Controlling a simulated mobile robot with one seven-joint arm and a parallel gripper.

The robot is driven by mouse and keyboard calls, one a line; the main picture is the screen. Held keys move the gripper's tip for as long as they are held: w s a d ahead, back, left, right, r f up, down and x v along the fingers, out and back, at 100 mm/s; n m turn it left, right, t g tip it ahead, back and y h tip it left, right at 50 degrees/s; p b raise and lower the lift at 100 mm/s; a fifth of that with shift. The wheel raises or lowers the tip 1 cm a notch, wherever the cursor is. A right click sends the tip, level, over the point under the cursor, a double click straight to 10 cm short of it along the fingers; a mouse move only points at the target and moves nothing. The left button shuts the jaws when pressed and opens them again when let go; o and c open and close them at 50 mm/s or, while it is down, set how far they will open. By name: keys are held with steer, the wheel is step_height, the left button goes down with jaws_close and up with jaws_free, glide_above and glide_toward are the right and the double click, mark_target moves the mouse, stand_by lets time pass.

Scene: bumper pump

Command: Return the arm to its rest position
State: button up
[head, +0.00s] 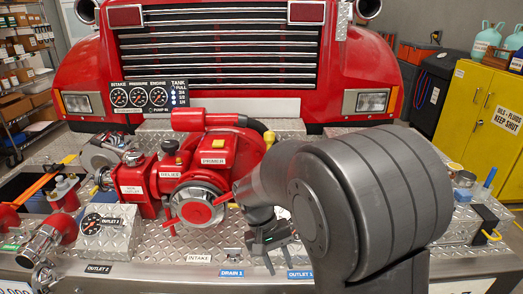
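My dark grey arm (375,190) fills the right middle of the head view, folded over the bumper deck. My gripper (284,263) hangs low from it, pointing down over the front of the deck. Its fingers look spread apart, with nothing seen between them. The arm hides part of the deck and the pump's right side. The red pump (213,158) stands just left of the arm, and its round intake cap (198,205) is left of my gripper.
A gauge panel (149,96) stands behind the pump. A metal gauge box (108,232) and red outlet fittings (47,240) are at left. A blue-handled tool (488,180) and a dark block (490,217) are at right. A yellow cabinet (485,125) stands beyond. The truck grille (218,50) closes off the back.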

steer(key=s+d+r+m+t+y, duration=0.1)
steer(key=s+d+r+t+y, duration=0.3)
steer(key=s+d+r+t, duration=0.4)
steer(key=s+d+r, duration=0.2)
steer(key=s+r, duration=0.4)
steer(key=r, duration=0.1)
steer(key=shift+d+m, duration=0.35)
steer(key=shift+m, duration=0.05)
